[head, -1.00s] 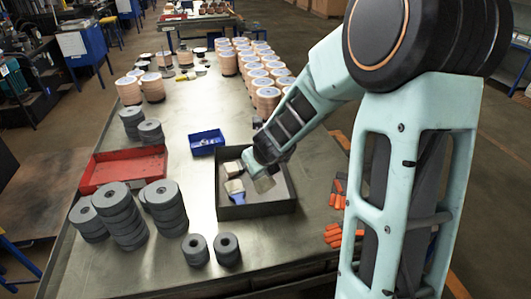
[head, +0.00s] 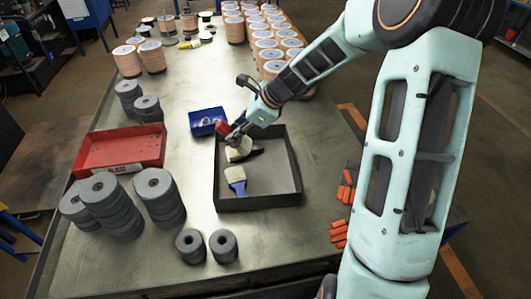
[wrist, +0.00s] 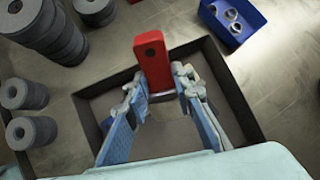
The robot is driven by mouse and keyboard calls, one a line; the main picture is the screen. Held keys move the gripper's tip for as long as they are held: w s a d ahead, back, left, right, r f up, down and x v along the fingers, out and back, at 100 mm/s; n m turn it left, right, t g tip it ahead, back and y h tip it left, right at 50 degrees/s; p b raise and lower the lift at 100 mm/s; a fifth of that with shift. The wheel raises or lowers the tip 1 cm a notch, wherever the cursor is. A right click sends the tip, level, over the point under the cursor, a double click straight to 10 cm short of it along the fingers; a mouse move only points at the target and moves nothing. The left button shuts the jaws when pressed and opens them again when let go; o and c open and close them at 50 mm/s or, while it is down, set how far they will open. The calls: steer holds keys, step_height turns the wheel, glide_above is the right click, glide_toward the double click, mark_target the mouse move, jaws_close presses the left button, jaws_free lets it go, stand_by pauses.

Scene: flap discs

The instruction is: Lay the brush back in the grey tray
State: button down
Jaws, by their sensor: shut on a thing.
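My gripper (head: 238,131) is above the back left part of the grey tray (head: 298,178), near its left wall. It is shut on a brush with a red handle (head: 222,128). In the wrist view the red handle (wrist: 152,62) shows its hole and rises between the fingertips (wrist: 160,95). I cannot tell how much of the pale bristles below the gripper belong to it. A blue-handled brush (head: 236,174) with pale bristles lies in the left part of the tray. A dark handle lies near the tray's back left.
A blue bin (head: 207,121) with metal parts stands just behind the tray's left corner. A red bin (head: 122,150) and stacks of grey discs (head: 160,196) are to the left. Orange pieces (head: 342,208) lie right of the tray. The tray's right side is clear.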

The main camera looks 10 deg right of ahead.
steer(key=s+a+f+n+g+h+p, duration=0.15)
steer(key=s+n+g+h, duration=0.6)
steer(key=n, duration=1.35)
steer(key=s+d+r+n+t+h+p, duration=0.1)
steer(key=d+r+n+t+h, duration=0.2)
steer(key=n, duration=0.7)
steer(key=s+d+n+t+h, duration=0.1)
steer(key=d+n+h, duration=0.25)
steer(key=n, duration=0.65)
steer(key=f+n+t+y+b, duration=0.1)
steer(key=f+n+b, duration=0.1)
steer(key=f+b, duration=0.1)
steer(key=d+f+n+t+y+b, duration=0.1)
steer(key=f+n+b, duration=0.1)
steer(key=f+b, duration=0.2)
steer(key=d+f+n+t+y+b, duration=0.1)
steer(key=f+n+b, duration=0.2)
steer(key=shift+w+d+f+t, duration=0.1)
steer(key=shift+w+f+t, duration=0.1)
steer(key=shift+f+t, duration=0.2)
steer(key=c, duration=1.6)
jaws_free()
